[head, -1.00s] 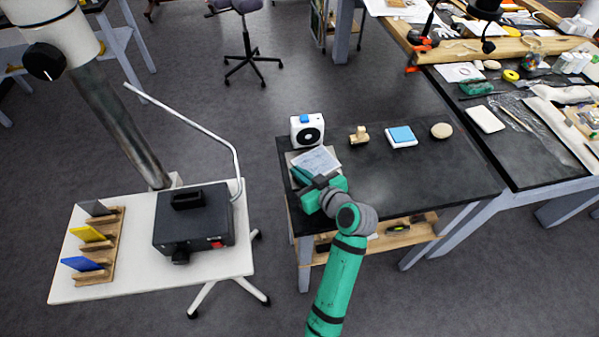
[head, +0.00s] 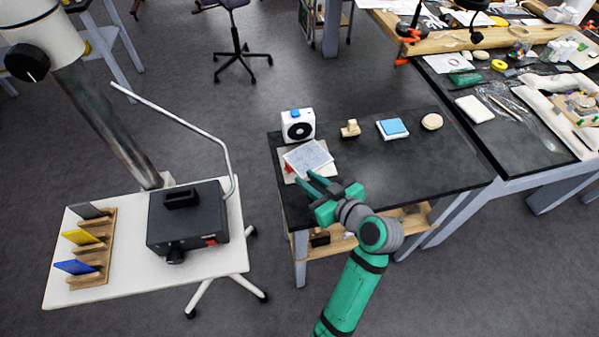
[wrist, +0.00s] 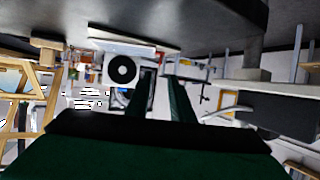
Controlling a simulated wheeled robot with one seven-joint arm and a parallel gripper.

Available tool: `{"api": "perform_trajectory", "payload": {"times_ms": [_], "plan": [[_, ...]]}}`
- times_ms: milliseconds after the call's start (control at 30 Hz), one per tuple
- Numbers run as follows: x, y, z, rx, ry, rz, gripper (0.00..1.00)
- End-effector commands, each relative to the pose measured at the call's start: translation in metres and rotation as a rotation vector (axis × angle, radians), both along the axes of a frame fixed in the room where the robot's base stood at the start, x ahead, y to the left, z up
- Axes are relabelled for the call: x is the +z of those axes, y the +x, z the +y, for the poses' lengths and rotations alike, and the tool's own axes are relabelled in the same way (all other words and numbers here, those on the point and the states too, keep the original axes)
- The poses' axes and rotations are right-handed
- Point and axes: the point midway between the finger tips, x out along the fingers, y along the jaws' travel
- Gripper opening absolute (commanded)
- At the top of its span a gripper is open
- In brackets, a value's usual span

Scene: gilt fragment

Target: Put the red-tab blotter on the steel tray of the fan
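The fan (head: 298,125) is a small white box with a round black grille and a blue top piece, at the left back of the dark table. A pale steel tray (head: 290,176) lies in front of it. The wrist view shows the fan (wrist: 122,70) beyond the two spread fingers (wrist: 160,92).
A wooden block piece (head: 350,129), a blue-topped white pad (head: 392,128) and a round stone (head: 432,121) stand along the table's back. A white cart at left bears a black box (head: 187,218) and a wooden rack (head: 100,250) of coloured cards. The table's right front is clear.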

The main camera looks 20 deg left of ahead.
Motion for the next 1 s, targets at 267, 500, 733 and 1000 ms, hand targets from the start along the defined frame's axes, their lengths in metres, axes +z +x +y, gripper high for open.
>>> {"api": "perform_trajectory", "payload": {"times_ms": [267,500,733,1000], "plan": [[0.010,-0.014,-0.024,-0.005,0.000,0.000,0.21],[0.011,-0.015,-0.025,-0.004,0.000,0.000,0.21],[0.011,-0.015,-0.024,-0.002,0.000,0.000,0.21],[0.011,-0.015,-0.024,-0.002,-0.001,0.001,0.21]]}}
